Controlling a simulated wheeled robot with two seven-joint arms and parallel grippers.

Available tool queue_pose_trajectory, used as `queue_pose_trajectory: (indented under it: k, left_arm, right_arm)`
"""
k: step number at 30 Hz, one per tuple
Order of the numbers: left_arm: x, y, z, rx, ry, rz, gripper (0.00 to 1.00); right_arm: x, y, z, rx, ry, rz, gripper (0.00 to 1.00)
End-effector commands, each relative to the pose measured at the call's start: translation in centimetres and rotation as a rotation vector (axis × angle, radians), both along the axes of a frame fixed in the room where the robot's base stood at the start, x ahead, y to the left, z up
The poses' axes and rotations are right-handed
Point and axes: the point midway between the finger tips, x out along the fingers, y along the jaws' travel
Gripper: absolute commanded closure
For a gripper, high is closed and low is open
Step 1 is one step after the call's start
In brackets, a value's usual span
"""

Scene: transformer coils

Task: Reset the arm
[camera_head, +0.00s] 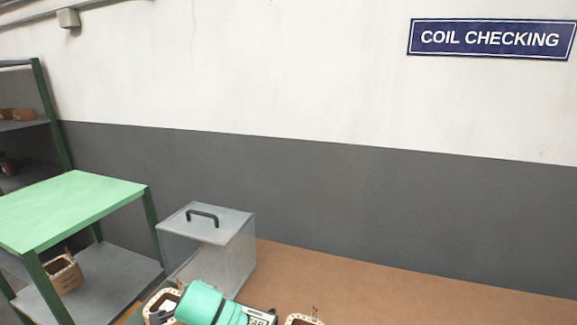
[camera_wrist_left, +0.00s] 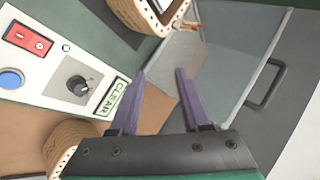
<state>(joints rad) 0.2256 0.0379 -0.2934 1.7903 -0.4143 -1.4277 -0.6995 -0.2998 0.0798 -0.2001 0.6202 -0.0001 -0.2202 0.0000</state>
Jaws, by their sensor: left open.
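My left gripper (camera_wrist_left: 161,75) is open in the left wrist view, with its two purple fingers apart and nothing between them. Beyond the fingertips are a grey plate and brown table surface. In the head view the teal end of my left arm (camera_head: 208,304) shows at the bottom edge, in front of the clear box; its fingers cannot be made out there. My right arm and gripper are in neither view.
A clear box (camera_head: 236,262) with a black handle stands on the brown table (camera_head: 340,282). Coils sit left (camera_head: 160,308) and right (camera_head: 303,320) of my arm. A control panel (camera_wrist_left: 66,70) lies close left of the fingers. A green-topped shelf (camera_head: 75,205) stands left. The table's right is clear.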

Motion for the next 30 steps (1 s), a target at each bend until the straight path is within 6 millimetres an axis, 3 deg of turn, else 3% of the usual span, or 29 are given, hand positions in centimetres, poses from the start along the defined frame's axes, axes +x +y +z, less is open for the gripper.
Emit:
queue_pose_trajectory:
  k: [1, 3, 6, 12, 19, 30]
  left_arm:
    - [-3.0, 0.2, -2.4, -0.105, 0.027, 0.064, 0.53]
    - [-6.5, 0.3, -4.7, -0.233, 0.056, 0.152, 0.53]
    - [-10.7, 0.3, -6.7, -0.368, 0.093, 0.261, 0.53]
    - [-17.5, 0.1, -8.4, -0.554, 0.158, 0.44, 0.53]
    - [-23.9, -0.4, -8.6, -0.705, 0.229, 0.624, 0.53]
    - [-23.0, -0.7, -20.6, -0.692, 0.277, 0.641, 0.53]
  right_arm:
    - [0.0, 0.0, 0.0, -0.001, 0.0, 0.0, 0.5]
    - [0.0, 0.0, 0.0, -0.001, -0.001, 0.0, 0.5]
    - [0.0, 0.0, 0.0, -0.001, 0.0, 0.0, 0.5]
    - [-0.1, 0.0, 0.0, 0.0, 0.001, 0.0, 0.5]
    - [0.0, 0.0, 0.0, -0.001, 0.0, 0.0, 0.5]
    - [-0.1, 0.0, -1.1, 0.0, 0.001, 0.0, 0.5]
